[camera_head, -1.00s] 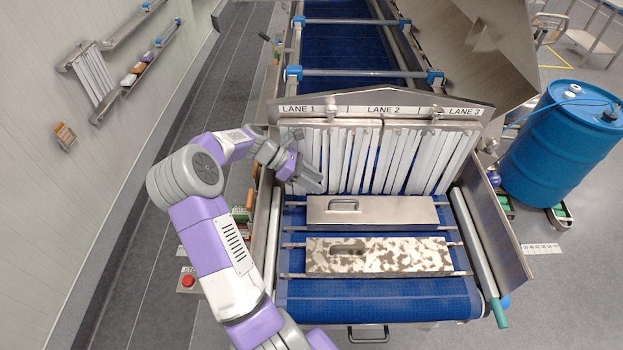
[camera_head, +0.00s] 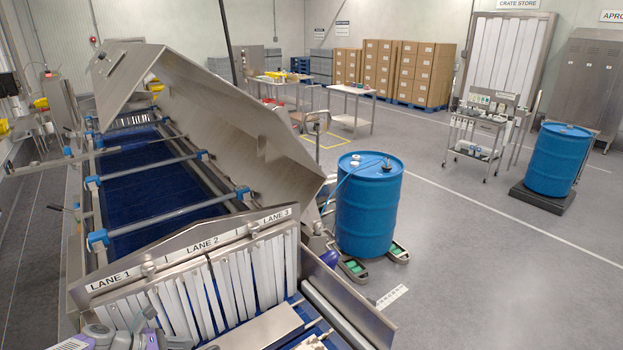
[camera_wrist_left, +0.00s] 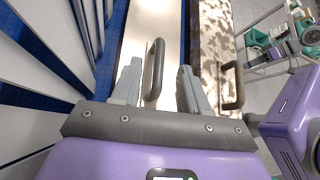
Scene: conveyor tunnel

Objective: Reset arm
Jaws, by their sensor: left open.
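My left gripper (camera_wrist_left: 160,88) is open in the left wrist view. The grey bar handle (camera_wrist_left: 154,68) of a plain metal cover bar (camera_wrist_left: 140,25) shows between its two fingers; I cannot tell whether they touch it. A second bar with brown mottling (camera_wrist_left: 214,30) lies to the right and has its own handle (camera_wrist_left: 231,86). In the head view, part of my left wrist shows at the bottom left edge, in front of the lane strips, and its fingers are not clear. The plain bar (camera_head: 262,331) shows at the bottom edge.
White strip curtains (camera_head: 235,278) hang under the LANE 1 to LANE 3 sign at the tunnel mouth. The raised metal hood (camera_head: 230,115) stands over the blue belt (camera_head: 140,180). A blue drum (camera_head: 368,205) stands right of the tunnel. The floor farther right is mostly open.

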